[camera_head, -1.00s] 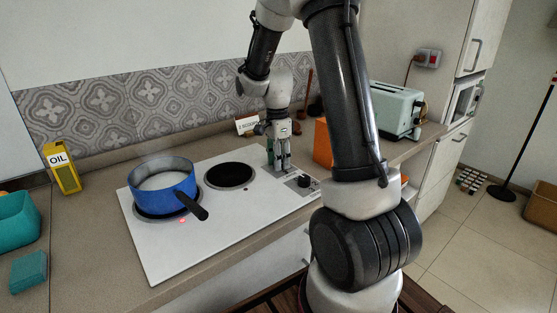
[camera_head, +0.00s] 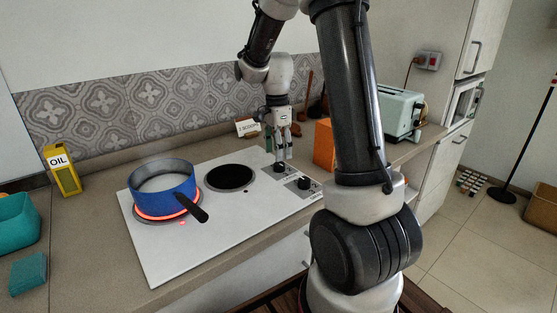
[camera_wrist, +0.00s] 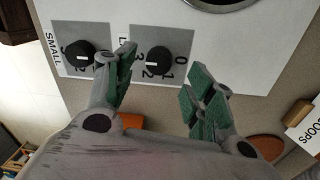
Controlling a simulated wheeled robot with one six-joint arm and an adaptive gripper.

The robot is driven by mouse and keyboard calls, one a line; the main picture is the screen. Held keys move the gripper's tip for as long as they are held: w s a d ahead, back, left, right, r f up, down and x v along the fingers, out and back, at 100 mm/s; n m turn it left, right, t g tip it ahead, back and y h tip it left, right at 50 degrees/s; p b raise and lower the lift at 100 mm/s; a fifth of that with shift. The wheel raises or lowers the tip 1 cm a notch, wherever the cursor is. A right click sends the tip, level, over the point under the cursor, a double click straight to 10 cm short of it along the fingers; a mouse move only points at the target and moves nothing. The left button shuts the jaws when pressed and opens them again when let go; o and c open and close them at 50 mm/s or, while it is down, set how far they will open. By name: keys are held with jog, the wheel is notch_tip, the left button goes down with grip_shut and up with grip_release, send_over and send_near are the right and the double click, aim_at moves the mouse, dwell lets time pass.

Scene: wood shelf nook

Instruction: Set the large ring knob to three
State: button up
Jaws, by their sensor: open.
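The large ring knob (camera_wrist: 157,60) is round and black on a grey dial plate marked 0 to 3. Its white mark lies on the side by the 2 and 3; I cannot tell exactly which number it points at. The knob also shows in the head view (camera_head: 280,169). My gripper (camera_head: 284,156) is just above it, fingers pointing down. In the wrist view, my open gripper (camera_wrist: 160,72) has one green-padded finger on each side of this knob, apart from it. The large ring (camera_head: 147,215) glows orange-red under the blue pot (camera_head: 163,187).
The knob labelled SMALL (camera_wrist: 80,55) is close beside the large one. The small ring (camera_head: 230,177) is dark and empty. An orange box (camera_head: 324,145) stands right of the gripper, with a toaster (camera_head: 401,111) behind. A small sign (camera_head: 248,127) is near the wall.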

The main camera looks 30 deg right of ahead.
aim_at(280, 166)
notch_tip(280, 166, up, 8)
jog(key=shift+w+f, duration=0.15)
jog(key=shift+w, duration=0.05)
dwell(0.4)
jog(key=s+a+r+n+t, duration=0.2)
jog(key=s+r+n, duration=0.1)
jog(key=s+n, duration=0.6)
jog(key=s+a+r+n+t, duration=0.2)
jog(key=s+r+n+t, duration=0.1)
jog(key=s+n, duration=0.7)
jog(key=s, duration=0.4)
jog(key=shift+s+a, duration=0.35)
jog(key=shift+s, duration=0.05)
